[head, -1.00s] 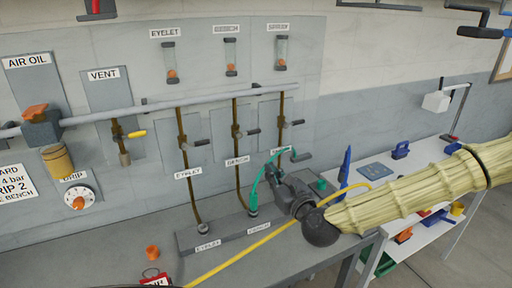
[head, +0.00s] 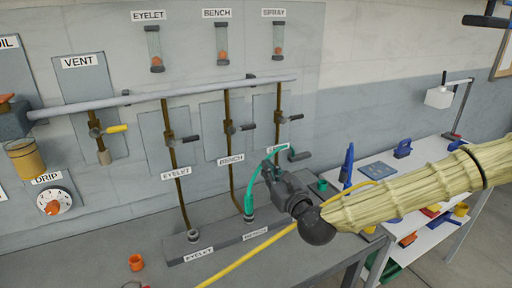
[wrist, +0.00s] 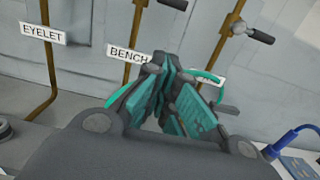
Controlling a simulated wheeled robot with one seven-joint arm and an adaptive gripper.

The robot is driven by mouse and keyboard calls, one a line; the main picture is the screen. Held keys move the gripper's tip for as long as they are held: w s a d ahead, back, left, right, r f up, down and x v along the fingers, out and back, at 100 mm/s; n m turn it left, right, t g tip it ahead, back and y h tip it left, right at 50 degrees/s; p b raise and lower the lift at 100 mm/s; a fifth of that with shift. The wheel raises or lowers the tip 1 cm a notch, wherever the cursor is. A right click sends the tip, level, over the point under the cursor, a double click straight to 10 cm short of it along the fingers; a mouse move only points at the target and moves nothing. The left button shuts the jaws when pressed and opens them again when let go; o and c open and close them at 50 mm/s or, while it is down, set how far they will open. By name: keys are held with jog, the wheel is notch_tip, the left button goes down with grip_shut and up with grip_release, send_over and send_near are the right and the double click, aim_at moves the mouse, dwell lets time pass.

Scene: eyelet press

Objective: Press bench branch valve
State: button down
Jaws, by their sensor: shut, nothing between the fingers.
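The bench branch valve (head: 232,127) sits on the middle brown pipe above the BENCH label (head: 231,160). Its dark lever points right, crosswise to the pipe. In the wrist view its lever (wrist: 173,4) is cut by the top edge, above the BENCH label (wrist: 128,55). My gripper (head: 268,168) is shut and empty, below and right of that lever in the head view, and apart from it. In the wrist view my gripper's teal-padded fingers (wrist: 166,72) point up the wall between the bench and right-hand pipes, partly covering the right-hand label.
The eyelet valve (head: 170,140) and spray valve (head: 280,119) flank it, levers also pointing right. A green hose (head: 249,190) rises from the bench manifold (head: 215,238) near my gripper. A yellow hose (head: 250,249) crosses the bench. A white side table (head: 432,165) stands right.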

aim_at(243, 128)
jog(key=w+a+r+p, duration=0.4)
jog(key=w+p, duration=0.2)
jog(key=w, duration=0.3)
jog(key=shift+w+a+r, duration=0.15)
jog(key=shift+w+r, duration=0.05)
jog(key=shift+w, duration=0.15)
dwell(0.6)
